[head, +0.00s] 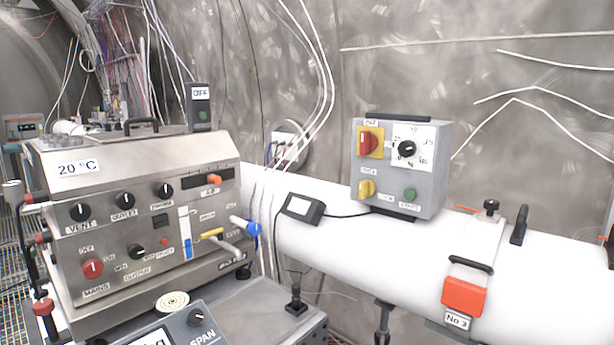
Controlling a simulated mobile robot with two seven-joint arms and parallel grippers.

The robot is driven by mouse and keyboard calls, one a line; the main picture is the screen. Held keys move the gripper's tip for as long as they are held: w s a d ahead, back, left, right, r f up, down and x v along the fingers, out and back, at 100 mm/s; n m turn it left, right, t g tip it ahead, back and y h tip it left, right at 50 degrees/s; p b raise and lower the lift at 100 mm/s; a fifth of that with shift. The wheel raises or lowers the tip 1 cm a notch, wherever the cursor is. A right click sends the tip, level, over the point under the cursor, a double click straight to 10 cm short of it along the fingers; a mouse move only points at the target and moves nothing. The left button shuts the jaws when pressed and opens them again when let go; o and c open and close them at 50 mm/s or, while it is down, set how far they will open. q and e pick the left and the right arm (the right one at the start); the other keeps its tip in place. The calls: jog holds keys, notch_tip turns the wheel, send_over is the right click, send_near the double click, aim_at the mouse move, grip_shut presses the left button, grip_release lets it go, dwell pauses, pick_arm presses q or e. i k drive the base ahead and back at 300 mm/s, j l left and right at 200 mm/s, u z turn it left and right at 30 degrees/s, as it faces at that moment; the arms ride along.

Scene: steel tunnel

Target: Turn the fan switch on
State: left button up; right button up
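A grey control box (401,170) stands on the white duct at centre right. It carries a red rotary switch (369,142) on a yellow plate, with a small label above it too blurred to read surely. Beside that switch is a black dial (407,149) on a white scale plate. Below are a yellow knob (366,188) and a green button (409,194). No label that reads "fan" can be made out, so I cannot tell for sure which control is the fan switch. Neither of my grippers is in view.
A steel machine (140,220) marked 20 °C, with knobs and levers, fills the left. A dark upright unit (198,108) on it reads OFF. Cables hang behind.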

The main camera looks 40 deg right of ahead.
aim_at(368, 141)
jog(key=z, duration=1.75)
